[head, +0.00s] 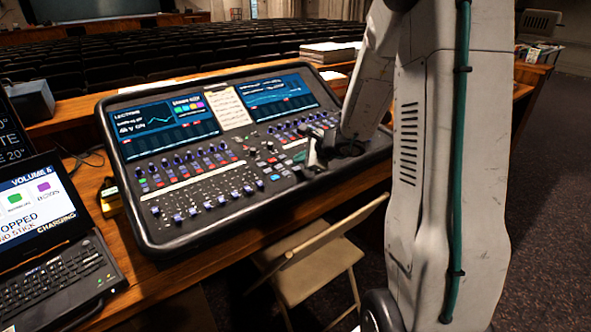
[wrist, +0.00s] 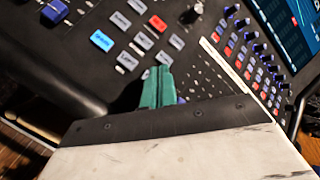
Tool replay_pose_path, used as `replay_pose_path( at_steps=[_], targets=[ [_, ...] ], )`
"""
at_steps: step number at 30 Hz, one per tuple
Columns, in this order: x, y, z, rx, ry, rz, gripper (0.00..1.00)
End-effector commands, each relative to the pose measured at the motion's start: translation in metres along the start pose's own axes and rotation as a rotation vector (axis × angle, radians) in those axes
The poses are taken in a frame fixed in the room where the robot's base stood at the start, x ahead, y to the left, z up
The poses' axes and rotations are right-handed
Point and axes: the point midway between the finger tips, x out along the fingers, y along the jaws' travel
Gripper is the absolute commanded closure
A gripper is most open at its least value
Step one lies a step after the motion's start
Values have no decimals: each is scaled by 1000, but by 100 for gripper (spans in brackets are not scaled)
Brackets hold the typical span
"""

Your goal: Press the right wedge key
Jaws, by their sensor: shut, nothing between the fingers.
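The mixing desk (head: 240,215) carries a block of small keys right of its faders. My gripper (head: 312,155) is over the right part of the desk, beside the key block. Its green fingers (wrist: 158,82) are together and empty. They hide the surface beneath, and contact is not clear.
Knobs (wrist: 263,75) and faders (head: 205,195) lie near the keys. Two screens (head: 165,125) stand along the desk's back. A laptop (head: 50,240) is at the left, a folding chair (head: 315,265) in front, and stacked books (head: 327,53) behind.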

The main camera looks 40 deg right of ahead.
Motion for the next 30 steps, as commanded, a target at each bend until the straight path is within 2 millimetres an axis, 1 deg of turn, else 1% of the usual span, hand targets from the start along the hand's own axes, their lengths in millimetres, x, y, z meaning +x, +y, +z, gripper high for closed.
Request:
replay_pose_path(
  at_steps=[10,18,30],
  targets=[
    [0,0,0,0,0,0,100],
    [6,4,-4,0,0,1,100],
    [6,5,-4,0,0,0,100]
  ],
)
